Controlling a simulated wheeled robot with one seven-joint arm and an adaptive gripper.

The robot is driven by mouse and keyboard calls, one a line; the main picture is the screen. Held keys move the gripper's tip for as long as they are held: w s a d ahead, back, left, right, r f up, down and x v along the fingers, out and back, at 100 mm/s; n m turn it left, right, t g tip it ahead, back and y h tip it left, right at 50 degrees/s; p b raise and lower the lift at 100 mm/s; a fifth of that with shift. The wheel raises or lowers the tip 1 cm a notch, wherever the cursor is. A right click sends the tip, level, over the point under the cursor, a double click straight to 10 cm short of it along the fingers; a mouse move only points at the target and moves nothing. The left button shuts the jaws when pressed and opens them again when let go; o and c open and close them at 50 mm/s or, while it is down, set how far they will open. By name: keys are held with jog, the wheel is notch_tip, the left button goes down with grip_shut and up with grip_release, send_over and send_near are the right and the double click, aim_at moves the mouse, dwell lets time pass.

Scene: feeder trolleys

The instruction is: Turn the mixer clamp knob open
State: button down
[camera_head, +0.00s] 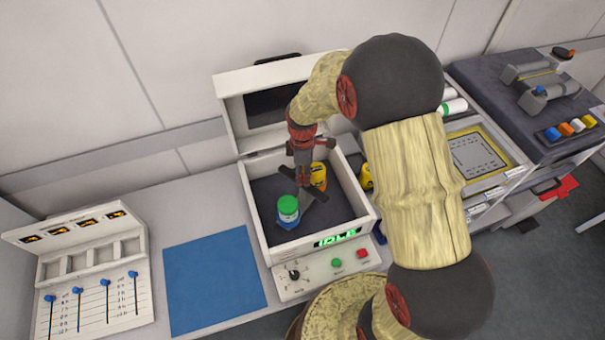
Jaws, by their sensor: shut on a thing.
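The mixer (256,213) is an open white box with a dark inside, its lid (229,88) raised at the back. My gripper (304,188) reaches down into the box from above, at about its middle. It is shut on what looks like the mixer clamp knob, a small dark part low in the box. The fingers and a dark bar there overlap, so the knob's outline and turn angle are mostly hidden. A green-capped jar (288,212) stands upright in the box, just left of the gripper. A yellow container (319,175) is right behind the gripper.
The mixer's front panel has a dial (294,274), a green button (337,263), a red button (362,254) and a display reading IDLE (337,238). A blue mat (212,280) lies clear at left, beside a slider panel (95,300). Another yellow container (366,177) stands right of the box.

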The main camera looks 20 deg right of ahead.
aim_at(303, 178)
jog(key=shift+n, duration=0.6)
jog(key=c, duration=1.4)
grip_release()
notch_tip(303, 178, up, 12)
